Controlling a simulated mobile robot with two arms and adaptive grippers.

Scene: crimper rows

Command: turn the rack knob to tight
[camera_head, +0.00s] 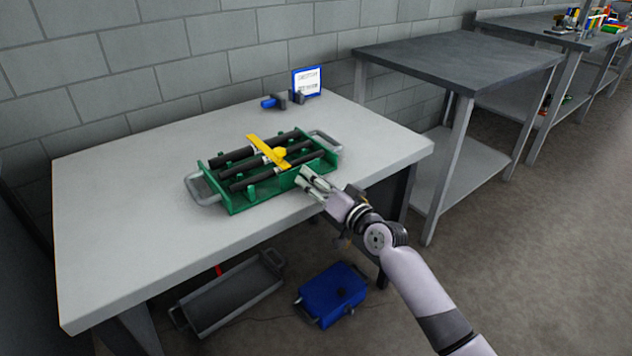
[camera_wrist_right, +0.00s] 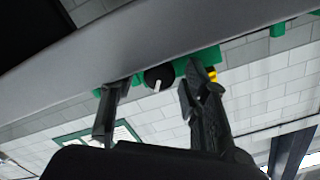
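The green rack (camera_head: 240,203) stands on the white-topped table and holds black rods under a yellow bar (camera_head: 268,151). The rack knob (camera_wrist_right: 158,78) is round and black with a white pointer line, on the rack's green side in the right wrist view. Its line points down and slightly left in that picture. I cannot make out the knob in the head view, where my right gripper (camera_head: 312,184) is at the rack's front right corner. In the wrist view this gripper (camera_wrist_right: 155,90) is open, one finger on each side of the knob, with gaps visible. My left gripper is out of view.
A blue-framed sign (camera_head: 307,82) and a blue-handled tool (camera_head: 275,101) are at the table's back edge. A grey tray (camera_head: 230,295) and blue case (camera_head: 332,294) lie below the table. The tabletop's left side (camera_head: 110,220) is clear.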

